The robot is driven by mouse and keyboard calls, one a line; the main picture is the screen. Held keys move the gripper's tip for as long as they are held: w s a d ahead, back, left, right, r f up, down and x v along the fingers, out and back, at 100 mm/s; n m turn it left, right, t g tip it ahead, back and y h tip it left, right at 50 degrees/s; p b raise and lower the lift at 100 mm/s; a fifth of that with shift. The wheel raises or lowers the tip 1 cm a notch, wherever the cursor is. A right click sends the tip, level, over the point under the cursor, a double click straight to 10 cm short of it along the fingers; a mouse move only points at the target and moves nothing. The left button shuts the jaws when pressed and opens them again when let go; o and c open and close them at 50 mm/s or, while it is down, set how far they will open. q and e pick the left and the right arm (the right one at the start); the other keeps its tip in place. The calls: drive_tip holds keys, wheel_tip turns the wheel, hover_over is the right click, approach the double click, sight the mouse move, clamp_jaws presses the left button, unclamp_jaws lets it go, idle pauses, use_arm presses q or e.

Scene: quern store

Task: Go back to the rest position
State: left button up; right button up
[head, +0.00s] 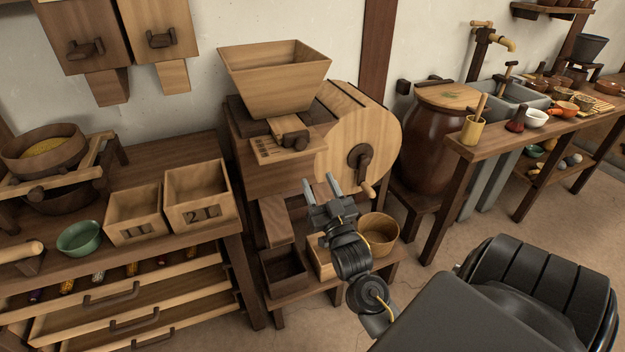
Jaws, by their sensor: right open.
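My right gripper (321,189) is raised in the middle of the head view, with its two grey fingers apart and nothing between them. It stands in front of the wooden mill (355,135), below the hopper (275,80) and left of the crank handle (362,165). From this view I cannot tell how far it is from the mill. My right arm comes up from the lower right. My left gripper does not show.
On the left bench are two wooden boxes (198,192), a green bowl (79,238) and a sieve (42,152). Drawers (120,315) below it stand partly open. A round tub (379,233) sits low by the mill. A brown barrel (430,150) and a long bench (500,143) are at right.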

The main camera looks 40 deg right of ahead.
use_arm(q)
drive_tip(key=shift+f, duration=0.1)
